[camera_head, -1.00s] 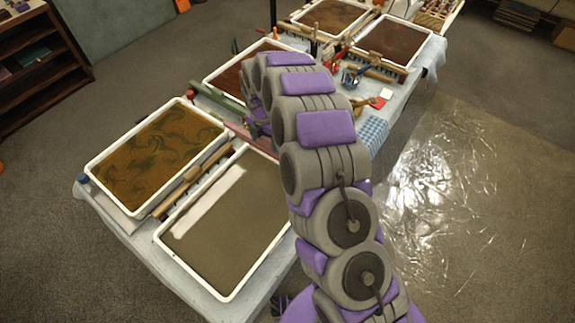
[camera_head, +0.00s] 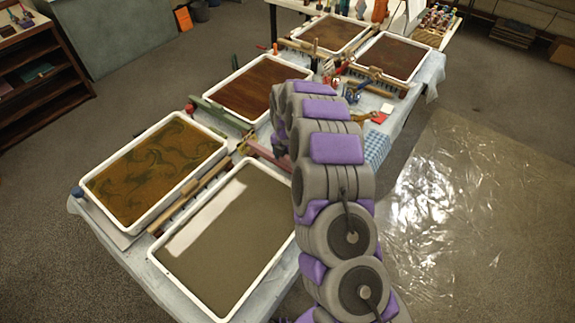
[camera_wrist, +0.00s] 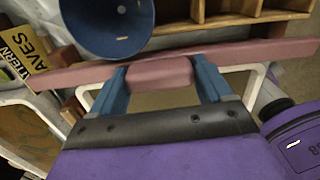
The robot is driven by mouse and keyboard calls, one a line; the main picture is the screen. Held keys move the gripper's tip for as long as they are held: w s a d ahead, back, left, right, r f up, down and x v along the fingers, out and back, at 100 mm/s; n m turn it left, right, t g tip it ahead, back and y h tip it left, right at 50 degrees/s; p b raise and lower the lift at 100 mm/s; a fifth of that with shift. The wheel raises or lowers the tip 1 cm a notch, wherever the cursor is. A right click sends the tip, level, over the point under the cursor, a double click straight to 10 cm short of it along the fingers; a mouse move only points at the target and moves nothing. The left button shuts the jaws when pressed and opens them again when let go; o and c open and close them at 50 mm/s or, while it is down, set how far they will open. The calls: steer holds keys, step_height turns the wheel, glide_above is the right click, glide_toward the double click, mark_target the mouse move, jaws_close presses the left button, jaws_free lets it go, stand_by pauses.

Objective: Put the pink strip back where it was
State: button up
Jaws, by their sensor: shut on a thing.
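My gripper (camera_wrist: 160,75) has blue fingers on both sides of a pink block, shut on it. The block is part of the long pink strip (camera_wrist: 75,77), which runs across the wrist view, slightly tilted, with both ends reaching past the fingers. In the head view my arm hides the gripper, but one end of the pink strip (camera_head: 262,152) shows left of the arm, near the far end of the front tray of grey-brown liquid (camera_head: 235,230). I cannot tell whether the strip touches anything beneath it.
A blue funnel-like cup (camera_wrist: 108,25) and a wooden rack (camera_wrist: 225,12) lie just beyond the strip. A yellow lettered card (camera_wrist: 22,48) is at left. A green strip (camera_head: 222,114) lies between the left trays. A wooden comb (camera_head: 190,195) lies between the two front trays.

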mark_target(288, 163)
step_height(288, 163, down, 3)
steer(key=shift+f+b, duration=0.1)
steer(key=shift+b, duration=0.25)
steer(key=o, duration=0.9)
steer(key=shift+c, duration=0.2)
